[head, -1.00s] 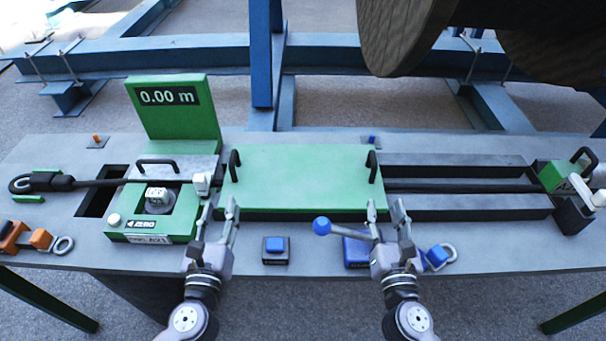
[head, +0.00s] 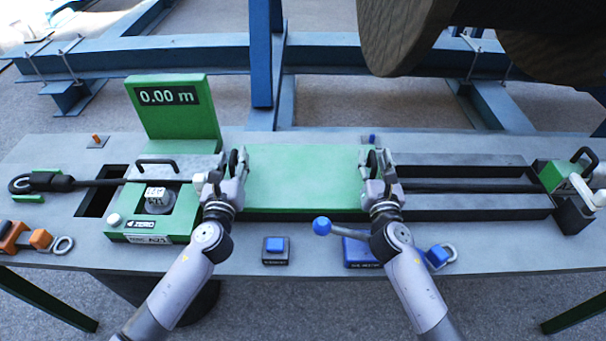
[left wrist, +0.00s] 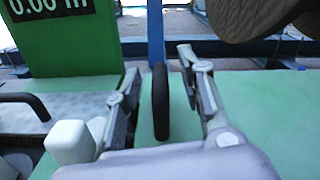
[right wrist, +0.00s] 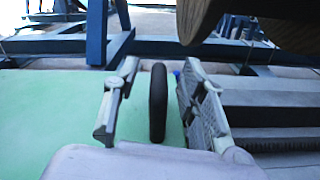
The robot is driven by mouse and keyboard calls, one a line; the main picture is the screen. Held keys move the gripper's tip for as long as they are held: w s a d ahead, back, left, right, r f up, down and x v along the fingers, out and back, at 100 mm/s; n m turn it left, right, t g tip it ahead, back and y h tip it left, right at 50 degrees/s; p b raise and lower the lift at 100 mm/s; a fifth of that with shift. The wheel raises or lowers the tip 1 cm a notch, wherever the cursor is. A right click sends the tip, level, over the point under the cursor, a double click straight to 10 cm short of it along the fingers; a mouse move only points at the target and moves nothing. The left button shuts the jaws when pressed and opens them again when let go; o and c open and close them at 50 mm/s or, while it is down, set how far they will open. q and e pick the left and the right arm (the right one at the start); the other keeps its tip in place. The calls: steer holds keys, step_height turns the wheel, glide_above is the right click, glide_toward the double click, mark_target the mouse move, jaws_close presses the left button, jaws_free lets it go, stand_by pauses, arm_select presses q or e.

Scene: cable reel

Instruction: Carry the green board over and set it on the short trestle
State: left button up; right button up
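The green board (head: 302,178) lies flat on the bench, across the dark cable channel, with a black handle at each end. My left gripper (head: 234,160) is at its left handle. In the left wrist view that handle (left wrist: 160,102) stands between the two spread fingers, with a gap on each side. My right gripper (head: 377,162) is at the right handle. In the right wrist view that handle (right wrist: 158,102) stands between open fingers, also with gaps. I cannot make out a short trestle in these views.
A green meter with a 0.00 m display (head: 168,97) stands left of the board. A blue-knobbed lever (head: 322,226) and a blue button box (head: 275,250) sit in front. A large reel (head: 405,30) hangs behind at right. A blue post (head: 262,55) rises behind.

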arm_select(q)
jaws_close()
arm_select(e)
jaws_close()
stand_by(0.9)
